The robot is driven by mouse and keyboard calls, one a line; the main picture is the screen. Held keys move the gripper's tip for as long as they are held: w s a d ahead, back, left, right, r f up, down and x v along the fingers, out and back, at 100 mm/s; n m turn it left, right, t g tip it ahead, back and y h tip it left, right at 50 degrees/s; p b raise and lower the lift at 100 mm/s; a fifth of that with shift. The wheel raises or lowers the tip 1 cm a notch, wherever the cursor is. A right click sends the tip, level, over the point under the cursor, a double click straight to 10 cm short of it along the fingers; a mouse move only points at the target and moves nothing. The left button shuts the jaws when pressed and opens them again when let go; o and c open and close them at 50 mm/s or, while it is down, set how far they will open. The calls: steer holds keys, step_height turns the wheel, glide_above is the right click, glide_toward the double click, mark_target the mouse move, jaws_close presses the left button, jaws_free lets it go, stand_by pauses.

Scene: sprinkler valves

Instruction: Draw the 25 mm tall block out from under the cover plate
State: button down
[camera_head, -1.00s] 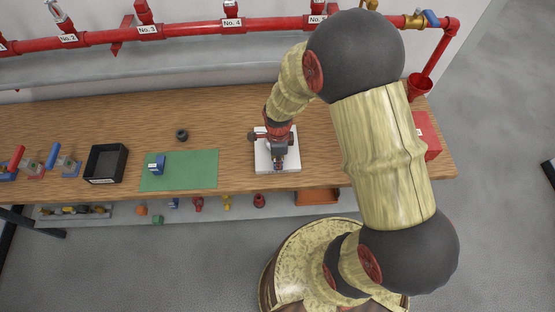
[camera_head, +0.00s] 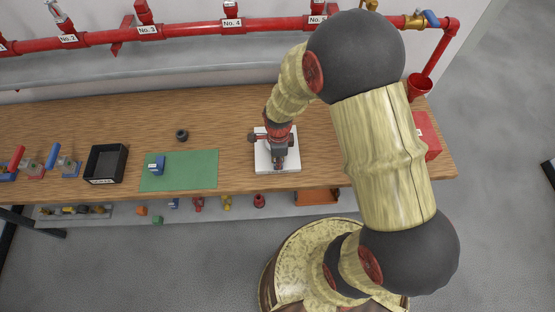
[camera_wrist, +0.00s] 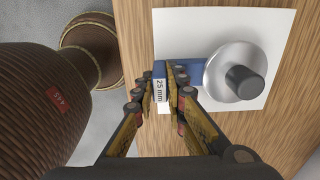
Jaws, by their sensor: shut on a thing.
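The blue block labelled "25 mm" (camera_wrist: 159,88) shows in the wrist view between the fingers of my gripper (camera_wrist: 166,92). The gripper is shut on its labelled end, at the left edge of a white square plate (camera_wrist: 215,22). Blue continues right from the fingers to a round silver disc with a dark knob (camera_wrist: 217,72), apparently the cover plate. Whether the block's far end is still under the disc is hidden. In the head view my gripper (camera_head: 279,163) is over the white plate (camera_head: 291,164) and hides most of the block.
A green mat (camera_head: 200,170) with another blue block (camera_head: 156,166) lies left of the white plate. A black tray (camera_head: 105,163) stands farther left, and a dark ring (camera_head: 181,135) lies behind the mat. A red box (camera_head: 427,135) is at the right end of the wooden bench (camera_head: 225,135).

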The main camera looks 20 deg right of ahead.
steer(key=shift+s+a, duration=0.2)
steer(key=shift+s, duration=0.5)
steer(key=shift+s+a, duration=0.1)
steer(key=shift+s, duration=0.25)
steer(key=shift+s+a, duration=0.1)
steer(key=shift+s, duration=0.2)
steer(key=shift+s+a+p, duration=0.1)
steer(key=shift+s+p, duration=0.2)
steer(key=shift+p, duration=0.05)
steer(key=shift+r, duration=0.1)
step_height(320, 180, up, 4)
steer(key=p, duration=0.3)
